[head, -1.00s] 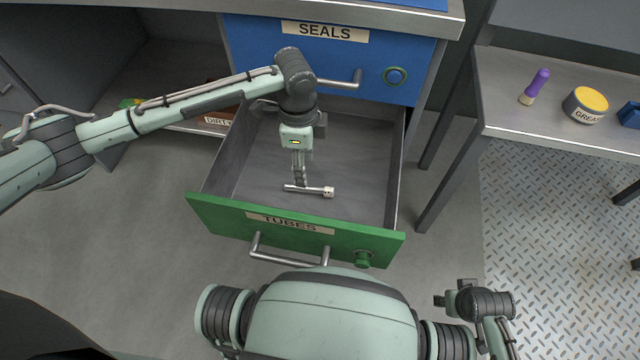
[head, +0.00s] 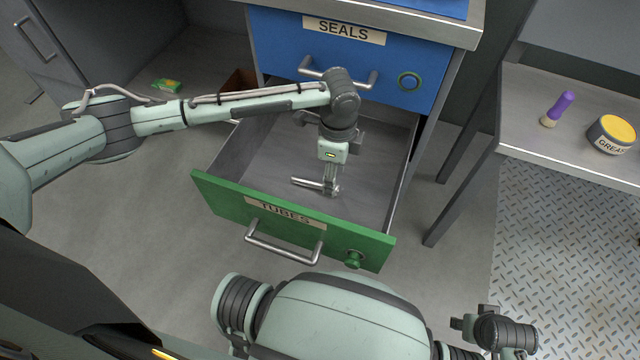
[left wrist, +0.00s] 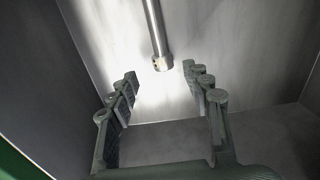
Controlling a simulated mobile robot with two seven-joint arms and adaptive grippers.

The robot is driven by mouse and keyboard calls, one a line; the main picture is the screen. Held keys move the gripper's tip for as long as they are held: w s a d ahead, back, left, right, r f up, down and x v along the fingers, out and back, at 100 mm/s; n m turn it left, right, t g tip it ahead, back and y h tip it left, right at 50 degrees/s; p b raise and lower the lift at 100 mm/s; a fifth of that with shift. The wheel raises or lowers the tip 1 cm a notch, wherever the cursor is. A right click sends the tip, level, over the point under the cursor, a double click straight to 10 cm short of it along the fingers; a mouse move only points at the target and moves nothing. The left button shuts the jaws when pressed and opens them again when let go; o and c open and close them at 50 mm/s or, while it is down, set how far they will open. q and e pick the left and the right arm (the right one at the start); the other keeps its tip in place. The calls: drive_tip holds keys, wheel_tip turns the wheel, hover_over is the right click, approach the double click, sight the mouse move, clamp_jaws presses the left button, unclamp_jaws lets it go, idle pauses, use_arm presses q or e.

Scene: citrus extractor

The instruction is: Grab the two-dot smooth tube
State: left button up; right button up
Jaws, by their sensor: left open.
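A metallic tube (head: 308,183) lies on the floor of the open green drawer (head: 222,204) labelled TUBES. In the left wrist view the tube (left wrist: 154,28) has a smooth shaft and a wider collar at its near end. A dark dot shows on the collar; I cannot tell how many dots there are. My left gripper (head: 331,188) points down into the drawer at the tube's right end. In the left wrist view its fingers (left wrist: 163,84) are open and empty, with the collar just beyond the fingertips, roughly centred. My right gripper (head: 464,325) is at the lower right, away from the drawer.
The closed blue SEALS drawer (head: 285,42) is above the open one. A bench (head: 520,130) at the right holds a purple-handled brush (head: 559,108) and a grease tin (head: 611,134). The rest of the open drawer is empty.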

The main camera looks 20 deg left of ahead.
sight(318, 185)
use_arm(q)
drive_tip(key=f, duration=0.4)
drive_tip(key=shift+w+f, duration=0.2)
drive_tip(key=shift+f, duration=0.05)
clamp_jaws()
